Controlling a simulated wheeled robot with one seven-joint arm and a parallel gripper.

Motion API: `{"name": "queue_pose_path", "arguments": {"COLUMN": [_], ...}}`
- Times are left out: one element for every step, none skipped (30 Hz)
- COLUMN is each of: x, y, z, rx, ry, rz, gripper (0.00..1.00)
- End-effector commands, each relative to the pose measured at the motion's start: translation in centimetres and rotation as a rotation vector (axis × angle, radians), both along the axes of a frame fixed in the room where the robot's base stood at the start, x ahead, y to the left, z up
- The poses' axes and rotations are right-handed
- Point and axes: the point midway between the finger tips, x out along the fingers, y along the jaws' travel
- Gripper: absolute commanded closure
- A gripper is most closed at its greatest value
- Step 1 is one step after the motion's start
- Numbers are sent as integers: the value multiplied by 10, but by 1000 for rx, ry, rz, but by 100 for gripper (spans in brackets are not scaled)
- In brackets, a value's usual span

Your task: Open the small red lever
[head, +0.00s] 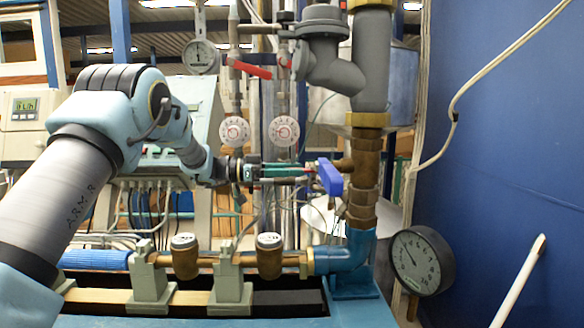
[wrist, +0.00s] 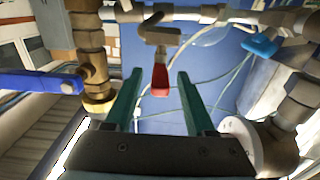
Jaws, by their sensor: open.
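The small red lever (wrist: 160,80) hangs from a grey valve body in the wrist view, with its red end toward me. My gripper (wrist: 159,74) is open, with one green finger on each side of the lever. A gap shows between the lever and each finger, and I cannot tell how deep the lever sits between them. In the head view my gripper (head: 303,173) reaches right, close to the blue lever on the brass pipe. Only a thin bit of red shows at its fingers there, so the small lever is mostly hidden.
A blue lever (head: 329,177) stands by the fingertips and also shows left in the wrist view (wrist: 40,83). Another blue handle (wrist: 260,45) is at its upper right. A larger red handle (head: 250,69) is higher up. A pressure gauge (head: 422,260) stands lower right.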

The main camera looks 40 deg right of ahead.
Motion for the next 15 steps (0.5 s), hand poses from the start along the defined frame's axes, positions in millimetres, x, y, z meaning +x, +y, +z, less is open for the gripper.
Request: {"name": "queue_pose_path", "arguments": {"x": [-1, -1, -1, -1, -1, -1, -1, -1, -1, -1, -1, -1, -1, -1, -1], "y": [-1, -1, -1, -1, -1, -1, -1, -1, -1, -1, -1, -1, -1, 0, 0], "z": [0, 0, 0, -1, -1, -1, -1, -1, -1, -1, -1, -1, -1, 0, 0], "rx": [0, 0, 0, 0, 0, 0, 0, 0, 0, 0, 0, 0, 0, 0, 0], "ry": [0, 0, 0, 0, 0, 0, 0, 0, 0, 0, 0, 0, 0, 0, 0], "rz": [0, 0, 0, 0, 0, 0, 0, 0, 0, 0, 0, 0, 0, 0, 0], "gripper": [45, 45, 45, 45, 45, 45, 45, 47, 52, 55, 58, 63, 66, 70, 74]}}
